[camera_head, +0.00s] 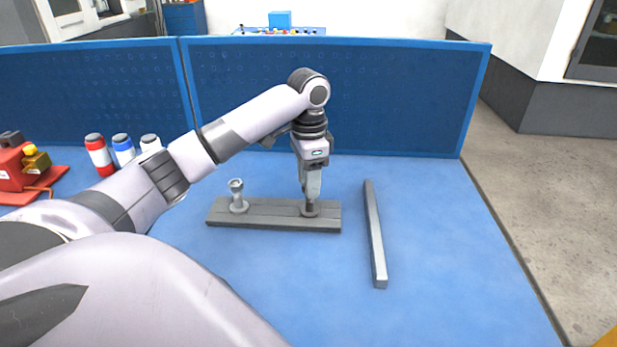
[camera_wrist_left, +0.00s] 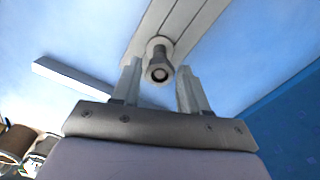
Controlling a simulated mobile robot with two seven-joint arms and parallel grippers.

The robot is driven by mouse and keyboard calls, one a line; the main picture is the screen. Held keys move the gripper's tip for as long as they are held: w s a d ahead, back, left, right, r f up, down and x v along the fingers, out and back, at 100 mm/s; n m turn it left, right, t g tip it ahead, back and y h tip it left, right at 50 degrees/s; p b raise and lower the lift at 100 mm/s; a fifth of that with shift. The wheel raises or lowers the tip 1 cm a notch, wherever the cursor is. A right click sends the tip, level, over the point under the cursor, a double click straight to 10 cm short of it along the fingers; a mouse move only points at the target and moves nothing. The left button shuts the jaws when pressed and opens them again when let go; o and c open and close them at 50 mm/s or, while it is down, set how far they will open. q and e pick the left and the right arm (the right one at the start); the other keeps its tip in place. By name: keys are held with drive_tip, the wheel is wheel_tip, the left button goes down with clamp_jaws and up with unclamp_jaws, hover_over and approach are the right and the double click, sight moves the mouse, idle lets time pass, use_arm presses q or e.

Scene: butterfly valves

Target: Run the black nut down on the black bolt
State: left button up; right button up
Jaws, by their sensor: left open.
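A grey base plate (camera_head: 272,222) lies on the blue table, with two upright bolts. The left, lighter bolt (camera_head: 238,196) carries a nut near its top. My left gripper (camera_head: 311,198) points straight down over the right end of the plate, and its fingers hide most of the bolt there. In the left wrist view the fingers (camera_wrist_left: 160,80) stand open on either side of a dark grey bolt, with gaps visible. A hex nut (camera_wrist_left: 159,72) appears around that bolt's near end. Contact with the fingers is not visible. My right gripper is not in view.
A long grey bar (camera_head: 375,235) lies right of the plate. Several bottles, including a red and white one (camera_head: 99,155), stand at the left beside a red device (camera_head: 20,172). A blue panel (camera_head: 330,95) closes the back.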

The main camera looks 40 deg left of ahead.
use_arm(q)
drive_tip(key=n, duration=0.4)
drive_tip(key=shift+d+n, duration=0.1)
drive_tip(key=shift+n, duration=0.2)
drive_tip(key=n, duration=0.5)
drive_tip(key=shift+s, duration=0.1)
clamp_jaws()
